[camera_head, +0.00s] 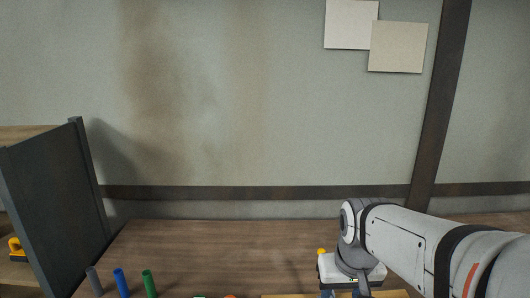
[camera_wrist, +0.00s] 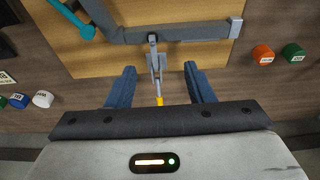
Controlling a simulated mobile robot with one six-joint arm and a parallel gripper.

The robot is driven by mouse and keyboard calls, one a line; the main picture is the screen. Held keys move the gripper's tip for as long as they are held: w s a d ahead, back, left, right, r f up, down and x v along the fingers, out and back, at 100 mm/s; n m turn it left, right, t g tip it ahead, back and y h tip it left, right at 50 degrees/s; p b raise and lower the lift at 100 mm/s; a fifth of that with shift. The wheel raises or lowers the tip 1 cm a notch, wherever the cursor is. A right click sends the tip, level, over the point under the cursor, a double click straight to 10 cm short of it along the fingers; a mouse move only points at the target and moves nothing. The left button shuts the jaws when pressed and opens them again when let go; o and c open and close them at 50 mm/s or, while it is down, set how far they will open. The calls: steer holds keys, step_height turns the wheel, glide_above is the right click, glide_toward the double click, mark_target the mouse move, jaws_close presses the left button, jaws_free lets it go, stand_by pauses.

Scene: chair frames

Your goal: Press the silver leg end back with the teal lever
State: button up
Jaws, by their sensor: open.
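In the wrist view, my gripper (camera_wrist: 160,72) is open, its two blue fingers apart. Between them stands a narrow grey clamp-like part (camera_wrist: 154,58) with a yellow tip; I cannot tell if either finger touches it. Beyond the fingers a dark grey chair-frame bar (camera_wrist: 180,33) lies across a wooden board. A lighter silver end (camera_wrist: 236,27) caps the bar at the right. The teal lever (camera_wrist: 74,19) is at the upper left, well left of my fingers and cut by the top edge. In the head view the frame is out of sight.
Orange (camera_wrist: 263,54) and green (camera_wrist: 293,52) labelled caps stand at the right in the wrist view; a white one (camera_wrist: 43,99) is at the left. In the head view, grey, blue and green (camera_head: 149,284) cylinders stand near a dark panel (camera_head: 50,205). The rear tabletop (camera_head: 220,250) is clear.

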steer(key=s+f, duration=0.2)
steer(key=s, duration=0.5)
